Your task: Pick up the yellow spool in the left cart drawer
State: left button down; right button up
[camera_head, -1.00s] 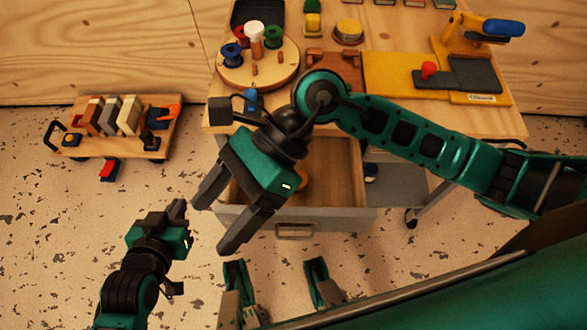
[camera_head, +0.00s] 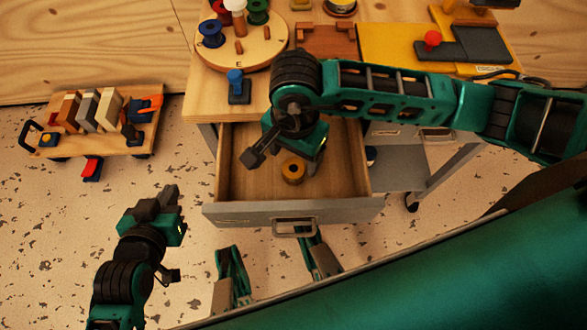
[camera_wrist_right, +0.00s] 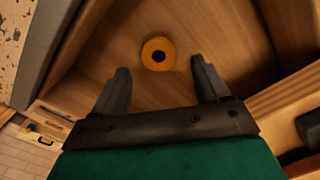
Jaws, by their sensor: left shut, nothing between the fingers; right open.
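The yellow spool (camera_head: 293,170), orange-yellow with a dark centre hole, lies in the open left cart drawer (camera_head: 345,190). In the right wrist view the spool (camera_wrist_right: 158,54) is beyond the fingertips, between their lines and apart from them. My right gripper (camera_wrist_right: 161,80) is open and empty, pointing into the drawer. In the head view the right gripper (camera_head: 290,152) is over the drawer, just behind the spool, with its fingers partly hidden. My left gripper (camera_head: 160,200) is shut and empty, over the floor left of the drawer.
The drawer's front wall with its handle (camera_head: 294,226) and its side walls surround the spool. The cart top above holds a round wooden turntable (camera_head: 265,50) with spools and a blue-knobbed piece (camera_head: 237,88). A low wooden trolley (camera_head: 75,138) stands at the left on the floor.

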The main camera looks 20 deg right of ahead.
aim_at(294, 168)
jog(key=f, duration=0.2)
jog(key=f+b, duration=0.1)
jog(key=f, duration=0.1)
jog(key=shift+s+a, duration=0.2)
jog(key=shift+s, duration=0.05)
jog(key=shift+f, duration=0.55)
jog(key=shift+c, duration=0.9)
jog(key=c, duration=0.9)
jog(key=shift+w+r, duration=0.1)
